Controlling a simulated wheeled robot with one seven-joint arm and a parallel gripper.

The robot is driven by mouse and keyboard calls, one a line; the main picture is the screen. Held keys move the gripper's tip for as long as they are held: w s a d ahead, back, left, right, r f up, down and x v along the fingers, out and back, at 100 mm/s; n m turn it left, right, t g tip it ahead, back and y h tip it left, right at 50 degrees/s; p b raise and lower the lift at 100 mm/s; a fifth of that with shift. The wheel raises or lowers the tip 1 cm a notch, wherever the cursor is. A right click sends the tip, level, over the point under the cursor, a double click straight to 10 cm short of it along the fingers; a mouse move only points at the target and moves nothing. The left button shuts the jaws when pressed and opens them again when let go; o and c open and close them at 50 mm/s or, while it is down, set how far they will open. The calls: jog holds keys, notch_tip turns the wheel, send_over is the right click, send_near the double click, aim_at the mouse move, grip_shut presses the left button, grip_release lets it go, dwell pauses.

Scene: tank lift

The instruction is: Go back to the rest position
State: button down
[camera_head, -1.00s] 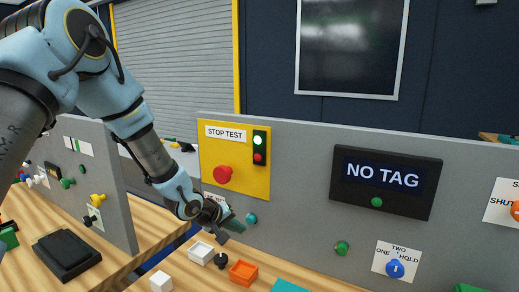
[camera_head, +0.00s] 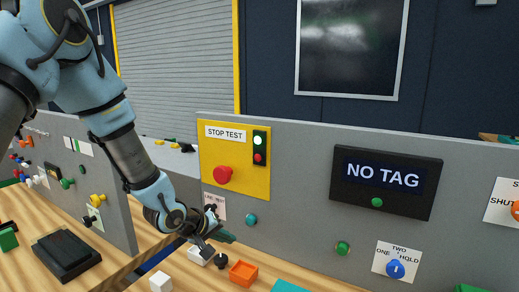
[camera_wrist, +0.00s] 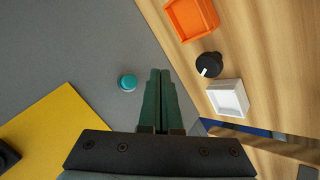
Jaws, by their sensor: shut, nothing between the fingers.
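My gripper (camera_head: 229,238) is shut and empty. It hangs in front of the grey panel (camera_head: 300,210), above the wooden bench, just below and left of a teal button (camera_head: 251,220). In the wrist view its green fingers (camera_wrist: 158,75) lie together, pointing along the panel, with the teal button (camera_wrist: 127,82) beside them on the left. My arm reaches down from the upper left of the head view.
On the bench near my gripper are a white tray (camera_head: 199,255), a black knob (camera_head: 220,261) and an orange tray (camera_head: 242,273). The panel carries a yellow STOP TEST plate (camera_head: 240,180), a red button (camera_head: 223,174) and a NO TAG display (camera_head: 385,180).

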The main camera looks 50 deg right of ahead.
dwell(0.4)
jog(key=w+a+r+n+t+y, duration=0.15)
jog(key=w+a, duration=0.25)
jog(key=a, duration=0.5)
jog(key=w+a+r+t+y, duration=0.1)
jog(key=w+a+r+y, duration=0.2)
jog(key=a, duration=0.6)
jog(key=w+a+r+n+t+y, duration=0.1)
jog(key=w+a+y, duration=0.1)
jog(key=w+a, duration=0.5)
jog(key=s+a+r+g+y, duration=0.1)
jog(key=s+a, duration=0.4)
jog(key=a, duration=0.5)
jog(key=s+a+r+n+g+y, duration=0.1)
jog(key=s+a+r, duration=0.2)
jog(key=a, duration=0.8)
jog(key=shift+s+r, duration=0.15)
jog(key=shift+s, duration=0.75)
jog(key=shift+n, duration=0.25)
